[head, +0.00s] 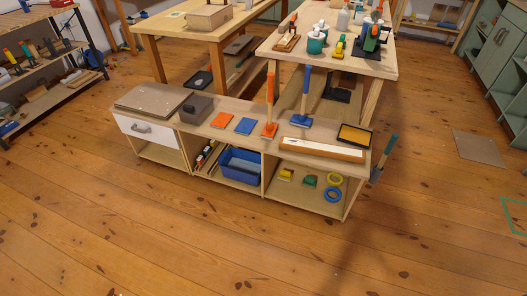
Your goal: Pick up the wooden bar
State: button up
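A long, low bar (322,149) lies on the right part of the low wooden bench's top (215,127). Its upper face is pale and its front side is orange-brown wood, so it looks like the wooden bar. It lies along the bench's front edge, in front of a dark-framed tray with a yellow inside (354,135). My gripper is not in view, and nothing is seen touching the bar.
Orange (222,120) and blue (246,126) squares lie farther left. A blue bin (240,168) sits below. The front floor (190,240) is clear.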

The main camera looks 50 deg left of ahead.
aim_at(289, 144)
jog(key=u, duration=2)
jog(key=k, duration=0.65)
jog(key=u, duration=0.7)
jog(key=i, duration=2.1)
jog(key=z, duration=1.55)
jog(key=i, duration=0.7)
jog(key=z, duration=0.75)
